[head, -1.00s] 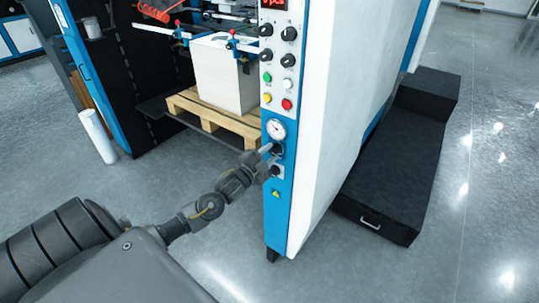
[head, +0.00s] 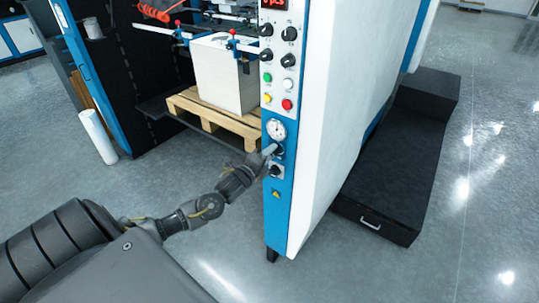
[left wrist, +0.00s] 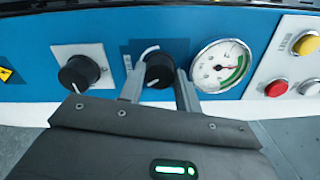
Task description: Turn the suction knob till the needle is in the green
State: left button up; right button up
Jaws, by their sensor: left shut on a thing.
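The suction knob (left wrist: 158,70) is a black round knob on the blue panel, with a white curved mark beside it. My left gripper (left wrist: 160,82) is shut on it, one finger on each side. In the head view the gripper (head: 270,149) reaches the panel just below the gauge and largely hides the knob. The round white gauge (left wrist: 221,65) sits right of the knob in the left wrist view, with a green arc on its dial. It also shows in the head view (head: 276,130). Its thin needle is too small to place surely against the green. My right gripper is not in view.
A second black knob (left wrist: 79,73) on a pale plate is beside the held one. Red (head: 287,104) and yellow (head: 267,98) buttons sit above the gauge in the head view. A pallet (head: 215,117) with a white stack stands left of the panel. Open floor lies in front.

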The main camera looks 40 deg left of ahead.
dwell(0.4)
pick_arm(q)
jog(key=o, duration=1)
jog(key=shift+s+d+b, duration=0.15)
jog(key=shift+s+b, duration=1.2)
jog(key=shift+s, duration=4.05)
